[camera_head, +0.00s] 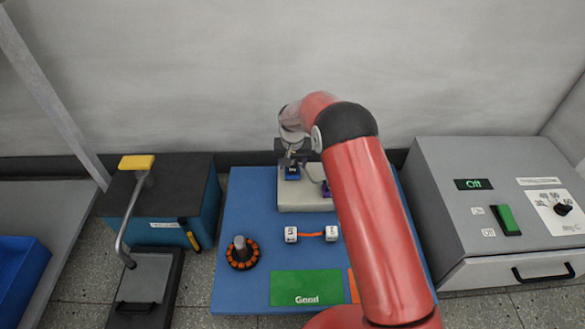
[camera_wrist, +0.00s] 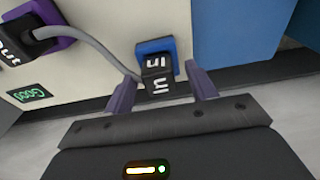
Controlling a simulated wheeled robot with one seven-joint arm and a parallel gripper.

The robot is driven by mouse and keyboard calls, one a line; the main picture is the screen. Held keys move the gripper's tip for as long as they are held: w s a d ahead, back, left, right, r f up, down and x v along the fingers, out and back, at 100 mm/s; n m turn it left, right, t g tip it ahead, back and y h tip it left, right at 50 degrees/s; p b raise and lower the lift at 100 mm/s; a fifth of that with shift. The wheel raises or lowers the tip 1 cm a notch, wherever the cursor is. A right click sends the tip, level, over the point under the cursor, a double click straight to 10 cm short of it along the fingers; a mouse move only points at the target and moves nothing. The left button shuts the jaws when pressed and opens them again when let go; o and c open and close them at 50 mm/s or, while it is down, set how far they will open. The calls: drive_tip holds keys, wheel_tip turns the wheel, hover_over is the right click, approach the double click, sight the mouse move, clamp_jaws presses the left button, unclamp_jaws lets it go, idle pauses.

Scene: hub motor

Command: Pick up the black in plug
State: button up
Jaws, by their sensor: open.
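The black "In" plug (camera_wrist: 158,85) sits at a blue socket (camera_wrist: 157,46) in the wrist view, with a grey cable running from it. My gripper (camera_wrist: 160,90) is open, with one finger on each side of the plug and gaps showing between fingers and plug. In the head view my gripper (camera_head: 291,158) is above the blue socket area (camera_head: 292,174), and the plug itself is hard to make out there. The black "Out" plug (camera_wrist: 28,38) sits at a purple socket (camera_wrist: 52,14) at the upper left of the wrist view.
The sockets are on a pale box (camera_head: 300,200) on a blue mat (camera_head: 235,290). An orange-black hub motor (camera_head: 242,256), white blocks (camera_head: 291,234) and a green "Good" area (camera_head: 300,287) lie nearer. A grey control box (camera_head: 430,200) stands right, a lever press (camera_head: 145,260) left.

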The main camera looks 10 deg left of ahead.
clamp_jaws()
wheel_tip(320, 180, up, 21)
drive_tip(key=p, duration=0.4)
idle(0.3)
drive_tip(key=shift+r+p, duration=0.3)
drive_tip(key=shift+p, duration=0.1)
drive_tip(key=shift+r+p, duration=0.7)
drive_tip(key=shift+p, duration=0.05)
drive_tip(key=shift+r, duration=0.1)
wheel_tip(320, 180, up, 6)
drive_tip(key=p, duration=0.5)
hover_over(293, 162)
